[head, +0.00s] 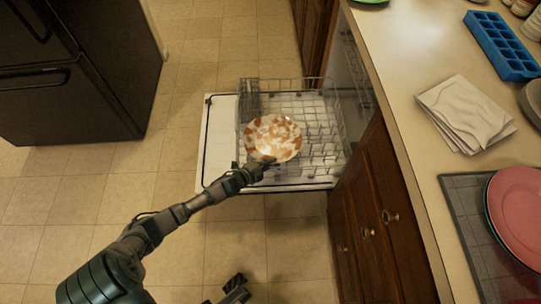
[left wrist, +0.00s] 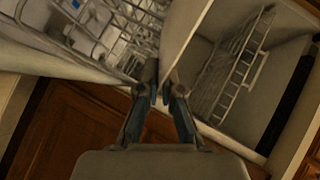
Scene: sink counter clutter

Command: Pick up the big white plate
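The big white plate (head: 272,138), stained with brown patches, is over the pulled-out dishwasher rack in the head view, its face turned up toward me. My left gripper (head: 262,162) is at its near edge. In the left wrist view the fingertips (left wrist: 159,90) are nearly together, and a pale strip that looks like the plate seen edge-on (left wrist: 185,28) runs up from between them. The grip itself is partly hidden. My right gripper (head: 237,289) is at the bottom of the head view, apart from everything, with its fingers apart.
The open dishwasher rack (head: 320,171) has wire tines around the plate. Wooden cabinets (head: 378,215) and the counter (head: 405,75) stand to the right. The counter holds a red plate (head: 518,208), napkins (head: 465,112) and a blue tray (head: 502,45). Floor to the left is clear.

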